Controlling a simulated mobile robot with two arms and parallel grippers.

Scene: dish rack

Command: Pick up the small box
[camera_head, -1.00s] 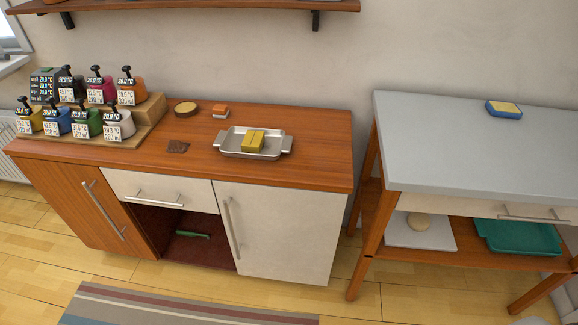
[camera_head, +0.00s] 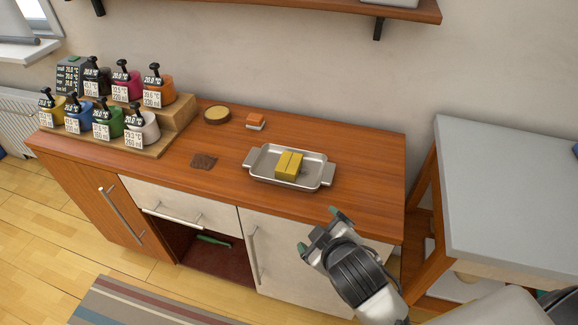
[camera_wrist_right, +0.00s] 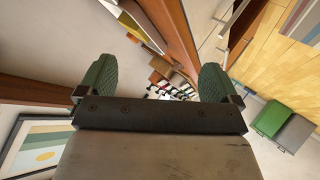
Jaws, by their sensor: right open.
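A small orange and white box (camera_head: 256,121) sits on the wooden counter top, behind the metal tray (camera_head: 321,181). A yellow block (camera_head: 289,165), which looks split in two, lies in that tray. My right gripper (camera_head: 320,231) is at the counter's front edge, in front of and to the right of the tray, apart from both. Its green-tipped fingers are spread with nothing between them, as the right wrist view (camera_wrist_right: 155,84) also shows. In that wrist view I cannot pick out the small box. My left gripper is not in view.
Several coloured pump bottles (camera_head: 108,120) stand on a stepped wooden stand at the counter's left. A round lidded dish (camera_head: 217,114) and a dark brown patch (camera_head: 203,161) lie nearby. A shelf (camera_head: 300,9) overhangs the back wall. A grey table (camera_head: 510,200) stands at right.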

